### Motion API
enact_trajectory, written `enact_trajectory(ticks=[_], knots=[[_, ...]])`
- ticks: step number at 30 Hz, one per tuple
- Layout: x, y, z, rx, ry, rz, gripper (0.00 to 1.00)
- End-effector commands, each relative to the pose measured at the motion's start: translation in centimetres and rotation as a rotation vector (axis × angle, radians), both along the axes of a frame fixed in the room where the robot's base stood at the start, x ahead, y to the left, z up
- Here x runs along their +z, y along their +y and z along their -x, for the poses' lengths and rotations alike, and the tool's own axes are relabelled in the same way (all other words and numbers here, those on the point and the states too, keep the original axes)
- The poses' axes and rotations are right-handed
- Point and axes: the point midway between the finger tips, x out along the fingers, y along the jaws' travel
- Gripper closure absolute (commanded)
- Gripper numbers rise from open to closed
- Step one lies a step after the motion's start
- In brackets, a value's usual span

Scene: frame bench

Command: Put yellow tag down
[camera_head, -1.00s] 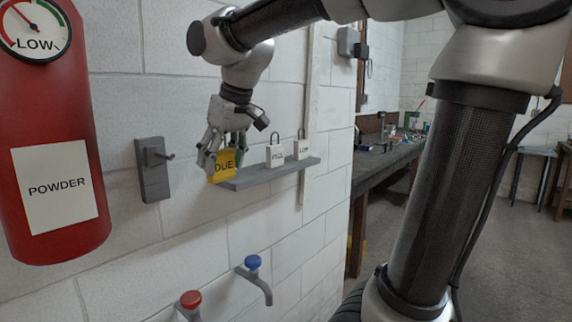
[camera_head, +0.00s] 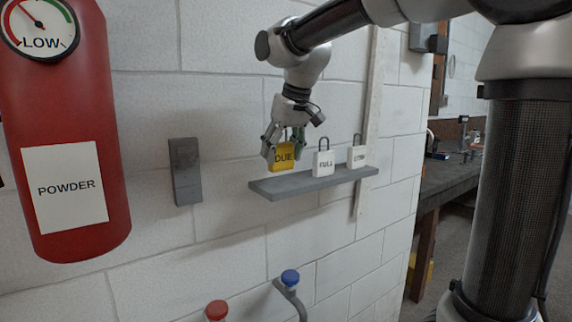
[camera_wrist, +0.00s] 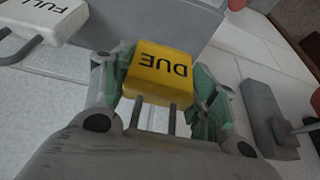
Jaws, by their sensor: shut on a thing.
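The yellow tag (camera_head: 284,157) reads DUE and is held upright between the fingers of my gripper (camera_head: 284,146), at the left end of the grey wall shelf (camera_head: 318,183). Its lower edge is at the shelf top; I cannot tell whether it touches. In the wrist view the yellow tag (camera_wrist: 158,72) sits between the green finger pads of my gripper (camera_wrist: 160,85), with its two shackle legs pointing back toward the palm.
A white FULL tag (camera_head: 324,164) and another white tag (camera_head: 357,156) stand on the shelf to the right. A grey wall hook plate (camera_head: 186,171) and a red extinguisher (camera_head: 66,130) are to the left. Red (camera_head: 216,310) and blue (camera_head: 290,277) taps are below.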

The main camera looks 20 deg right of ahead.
Motion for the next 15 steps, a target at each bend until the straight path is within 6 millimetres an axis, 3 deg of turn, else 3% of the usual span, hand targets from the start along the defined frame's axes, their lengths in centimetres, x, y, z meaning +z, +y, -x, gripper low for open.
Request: enact_trajectory(ticks=[6, 15], knots=[[-3.1, 0.0, 0.1, 0.000, 0.003, 0.001, 0.65], [-3.3, 0.0, 0.0, 0.000, 0.001, 0.000, 0.65]])
